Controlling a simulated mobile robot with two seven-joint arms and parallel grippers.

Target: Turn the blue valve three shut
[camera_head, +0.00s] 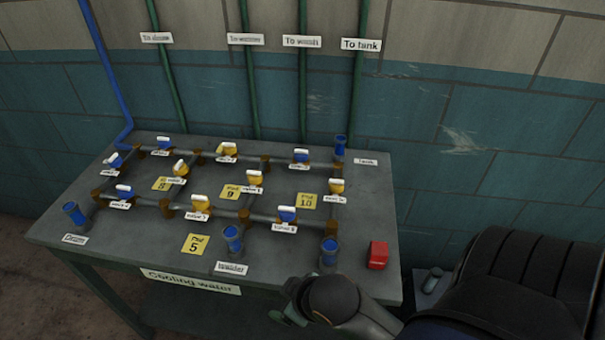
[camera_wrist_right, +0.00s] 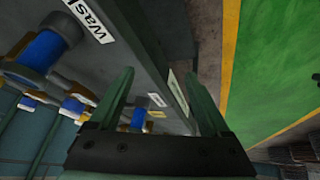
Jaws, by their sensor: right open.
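Several blue valves with white handles sit on the grey pipe grid: top left (camera_head: 163,143), far left (camera_head: 115,161), lower left (camera_head: 124,192), top right (camera_head: 301,156) and lower right (camera_head: 287,214). Their labels are too small to read surely, so I cannot tell which is valve three. My right gripper (camera_head: 287,316) is low at the bench's front edge, apart from the valves and partly hidden by its wrist. In the right wrist view the gripper (camera_wrist_right: 160,95) is open, with nothing between its fingers. My left gripper is not in view.
Yellow valves (camera_head: 200,204) share the grid. Blue-topped upright pipe ends (camera_head: 233,238) stand along the bench (camera_head: 130,238) front, another (camera_head: 340,147) at the back right. A red block (camera_head: 378,255) lies at the right front. Green pipes (camera_head: 303,80) climb the wall.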

